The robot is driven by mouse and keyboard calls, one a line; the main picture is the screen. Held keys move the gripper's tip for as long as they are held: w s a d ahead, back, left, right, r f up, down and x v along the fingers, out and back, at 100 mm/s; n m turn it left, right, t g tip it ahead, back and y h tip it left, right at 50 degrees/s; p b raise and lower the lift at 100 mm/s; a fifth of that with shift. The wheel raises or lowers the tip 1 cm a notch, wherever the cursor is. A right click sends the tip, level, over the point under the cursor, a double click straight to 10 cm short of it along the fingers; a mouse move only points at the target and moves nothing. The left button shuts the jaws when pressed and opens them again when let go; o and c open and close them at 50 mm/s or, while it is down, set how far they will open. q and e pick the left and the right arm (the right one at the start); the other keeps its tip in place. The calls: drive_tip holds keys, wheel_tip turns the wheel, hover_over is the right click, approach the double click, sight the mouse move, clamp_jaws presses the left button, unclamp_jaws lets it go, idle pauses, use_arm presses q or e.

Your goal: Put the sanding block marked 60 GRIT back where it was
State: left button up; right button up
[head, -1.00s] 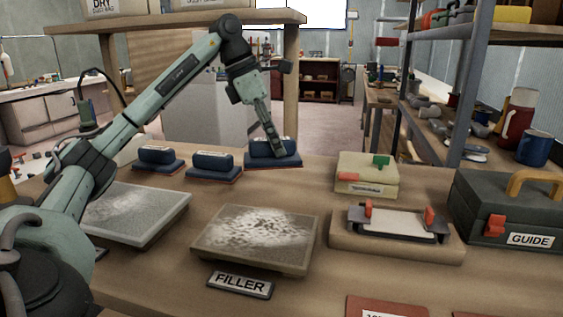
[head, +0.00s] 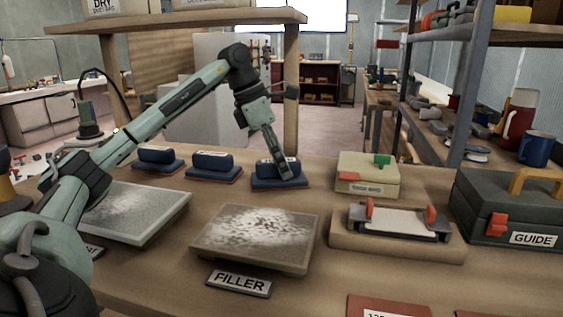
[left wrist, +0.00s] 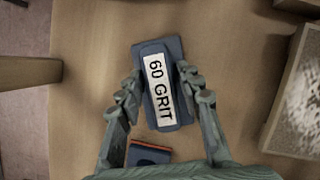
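The sanding block marked 60 GRIT (left wrist: 158,90) is dark blue with a white label. In the head view the block (head: 272,182) is at the right end of a row of similar blocks on the bench. My left gripper (head: 286,172) reaches down onto it. My right gripper is not in view.
Two more blue blocks, the middle one (head: 213,165) and the left one (head: 157,158), sit to the left. A FILLER plate (head: 238,284) lies before a speckled board (head: 300,262). A cream box (head: 352,185) and a GUIDE case (head: 480,225) stand right. Bench between is clear.

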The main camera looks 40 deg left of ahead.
use_arm(q)
drive_tip(key=shift+o, duration=0.7)
drive_tip(key=shift+r, duration=0.25)
drive_tip(key=p+v, duration=0.2)
drive_tip(key=v, duration=0.8)
drive_tip(key=shift+r, duration=0.35)
drive_tip(key=shift+s+a+r, duration=0.25)
drive_tip(key=shift+s+r, duration=0.05)
drive_tip(key=shift+r, duration=0.2)
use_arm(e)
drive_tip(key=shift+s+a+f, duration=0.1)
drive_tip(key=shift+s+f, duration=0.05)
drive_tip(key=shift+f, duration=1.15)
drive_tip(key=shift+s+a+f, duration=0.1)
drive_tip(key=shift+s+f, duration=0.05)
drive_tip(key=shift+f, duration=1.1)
